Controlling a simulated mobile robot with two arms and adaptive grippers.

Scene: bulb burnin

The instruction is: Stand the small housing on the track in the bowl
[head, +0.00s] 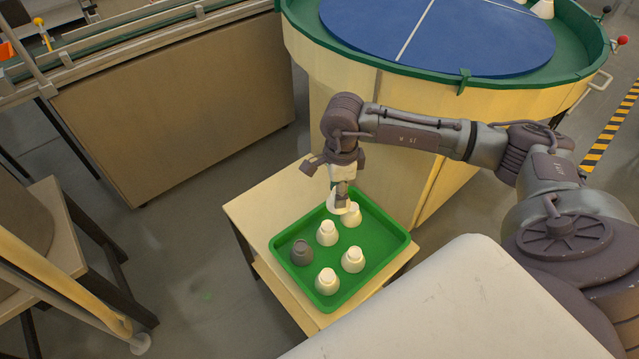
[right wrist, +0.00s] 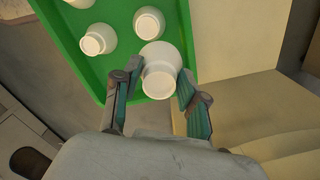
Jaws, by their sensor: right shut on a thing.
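My right gripper (head: 340,202) points down over the back edge of the green tray (head: 382,262) and is shut on a white housing (head: 335,208). In the right wrist view the held housing (right wrist: 160,68) sits between the two fingers, its round opening facing the camera. The fingers hide part of it in the head view. The bowl is the big round one at the top, with a green rim (head: 345,58) and a blue disc (head: 440,35) inside. The green band around the disc looks like the track. My left gripper is out of view.
Several white housings (head: 353,260) and one dark grey housing (head: 301,252) stand in the tray, on a small wooden table (head: 252,207). Another white part (head: 543,9) stands in the bowl at the far right. A green clamp (head: 464,82) sticks out from the bowl's rim.

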